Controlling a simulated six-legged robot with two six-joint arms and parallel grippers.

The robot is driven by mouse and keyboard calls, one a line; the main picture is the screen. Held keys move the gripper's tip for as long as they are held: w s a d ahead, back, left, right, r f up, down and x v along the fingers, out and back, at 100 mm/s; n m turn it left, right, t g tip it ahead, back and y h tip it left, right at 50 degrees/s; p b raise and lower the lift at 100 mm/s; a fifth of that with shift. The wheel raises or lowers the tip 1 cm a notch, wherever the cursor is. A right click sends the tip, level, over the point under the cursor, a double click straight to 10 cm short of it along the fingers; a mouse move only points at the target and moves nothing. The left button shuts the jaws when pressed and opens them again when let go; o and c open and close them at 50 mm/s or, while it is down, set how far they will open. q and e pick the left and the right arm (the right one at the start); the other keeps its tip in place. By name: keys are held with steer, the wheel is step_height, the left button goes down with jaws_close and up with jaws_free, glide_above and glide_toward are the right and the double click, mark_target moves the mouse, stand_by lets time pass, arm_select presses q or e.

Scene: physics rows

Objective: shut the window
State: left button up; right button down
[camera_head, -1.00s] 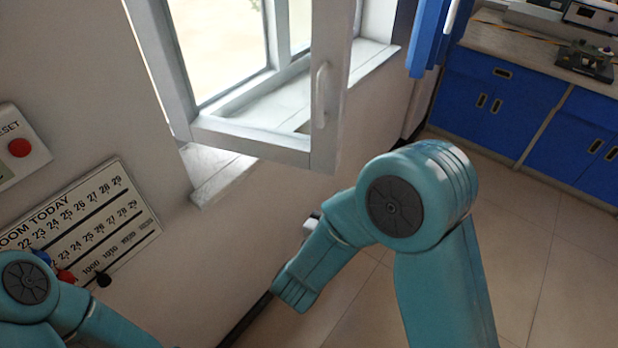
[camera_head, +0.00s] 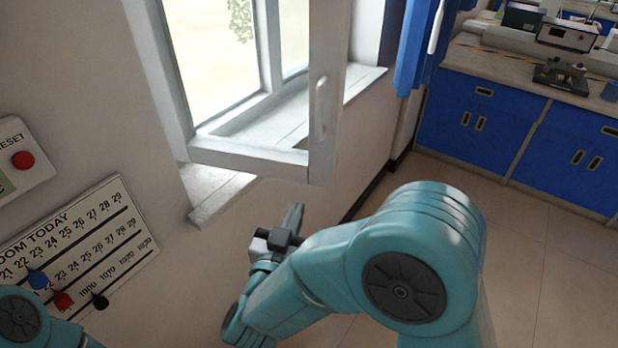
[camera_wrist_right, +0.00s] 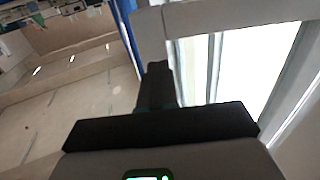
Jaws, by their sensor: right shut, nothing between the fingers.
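The window sash (camera_head: 245,155) stands open, swung out from the wall into the room, with a white frame and clear glass. Its pale handle (camera_head: 321,108) is upright on the sash's free edge. My right gripper (camera_head: 294,222) is shut and empty, below the sash's lower corner and apart from it. In the right wrist view the shut fingers (camera_wrist_right: 158,85) point toward the white window frame (camera_wrist_right: 230,14), with bright glass to the right. My left arm shows only at the lower left edge of the head view; its gripper is out of the picture.
A white sill (camera_head: 215,190) juts from the wall under the window. A board with numbers and coloured knobs (camera_head: 75,245) and a panel with a red button (camera_head: 22,159) are on the wall at left. Blue cabinets (camera_head: 480,120) stand at right. The floor between is clear.

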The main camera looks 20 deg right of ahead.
mark_target(314, 170)
steer(key=p+x, duration=0.2)
steer(key=x, duration=0.7)
steer(key=shift+w+d+r, duration=0.1)
steer(key=shift+w+d, duration=0.1)
steer(key=shift+w+d+p, duration=0.25)
steer(key=shift+p, duration=0.05)
steer(key=shift+w+d, duration=0.1)
steer(key=shift+w, duration=0.05)
